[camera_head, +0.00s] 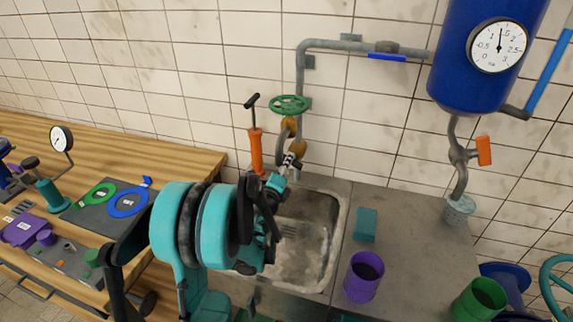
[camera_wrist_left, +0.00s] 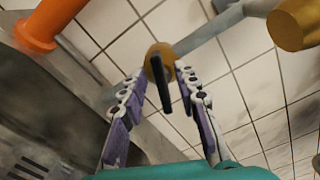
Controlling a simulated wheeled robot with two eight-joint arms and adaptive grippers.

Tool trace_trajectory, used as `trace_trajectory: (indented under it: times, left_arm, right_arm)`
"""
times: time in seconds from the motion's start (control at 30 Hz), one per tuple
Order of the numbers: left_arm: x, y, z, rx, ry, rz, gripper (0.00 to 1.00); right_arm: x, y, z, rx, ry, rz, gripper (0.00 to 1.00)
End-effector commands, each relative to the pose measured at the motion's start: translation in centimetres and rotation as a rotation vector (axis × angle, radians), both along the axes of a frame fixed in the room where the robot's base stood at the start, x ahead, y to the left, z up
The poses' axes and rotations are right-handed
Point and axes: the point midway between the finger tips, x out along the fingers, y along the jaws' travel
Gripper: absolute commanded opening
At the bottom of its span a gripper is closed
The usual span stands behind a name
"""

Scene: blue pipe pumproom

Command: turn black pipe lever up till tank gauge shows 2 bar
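In the left wrist view, the black pipe lever (camera_wrist_left: 160,84) hangs from a round brass fitting (camera_wrist_left: 158,60). My left gripper (camera_wrist_left: 160,80) is open, with one finger on each side of the lever and a gap showing on both sides. In the head view my left gripper (camera_head: 286,166) is just below the brass valve (camera_head: 299,148) on the grey pipe over the sink; the lever cannot be made out there. The tank gauge (camera_head: 498,46) sits on the blue tank (camera_head: 455,72); its needle points nearly straight up, between 1 and 1.5. My right gripper is not in view.
The sink (camera_head: 335,240) is below. A purple cup (camera_head: 364,276) stands on the counter.

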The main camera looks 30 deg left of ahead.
Motion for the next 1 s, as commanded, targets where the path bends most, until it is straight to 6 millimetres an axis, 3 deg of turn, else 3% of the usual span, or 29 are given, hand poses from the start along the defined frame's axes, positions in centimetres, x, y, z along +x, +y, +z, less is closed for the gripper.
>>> trace_trajectory:
  times: [0.17, 0.4, 0.6, 1.0]
  left_arm:
    - [-1.9, -0.5, 0.0, 0.000, 0.001, 0.001, 0.31]
    - [-7.1, -2.0, 0.0, 0.000, 0.000, 0.002, 0.31]
    - [-10.3, -2.9, 0.0, 0.000, 0.000, 0.002, 0.31]
    - [-11.5, -3.3, 0.0, 0.000, 0.000, 0.000, 0.31]
  right_arm:
    - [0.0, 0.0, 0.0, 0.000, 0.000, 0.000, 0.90]
    - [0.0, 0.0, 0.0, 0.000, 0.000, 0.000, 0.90]
    - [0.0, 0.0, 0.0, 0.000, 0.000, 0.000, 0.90]
    - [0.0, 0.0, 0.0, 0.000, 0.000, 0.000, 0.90]
